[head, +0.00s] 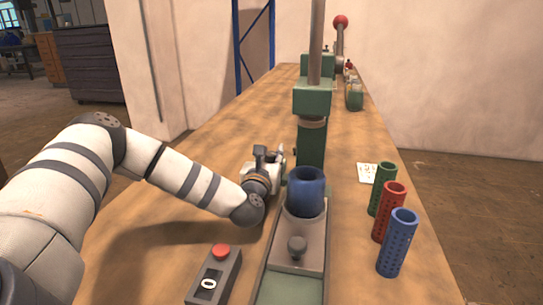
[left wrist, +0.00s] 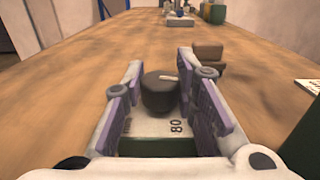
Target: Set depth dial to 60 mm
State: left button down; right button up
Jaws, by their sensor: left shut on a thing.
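The depth dial (left wrist: 159,94) is a dark round knob with a pale pointer line on top, which points to the right in the left wrist view. It stands on a pale scale plate (left wrist: 150,127), where "80" is readable at the front right; another marking at the left is partly hidden. My left gripper (left wrist: 157,82) is shut on the dial, one finger on each side. In the head view my left gripper (head: 270,166) is beside the green press (head: 311,146), and the dial cannot be made out there. My right gripper is not in view.
A blue cup (head: 306,192) stands on the press base. A control box with a red button (head: 221,251) is in front. Green (head: 382,188), red (head: 389,212) and blue (head: 396,243) perforated cylinders stand at the right.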

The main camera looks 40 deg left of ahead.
pick_arm(q)
jog(key=c, duration=1.3)
grip_release()
jog(key=shift+r, duration=0.1)
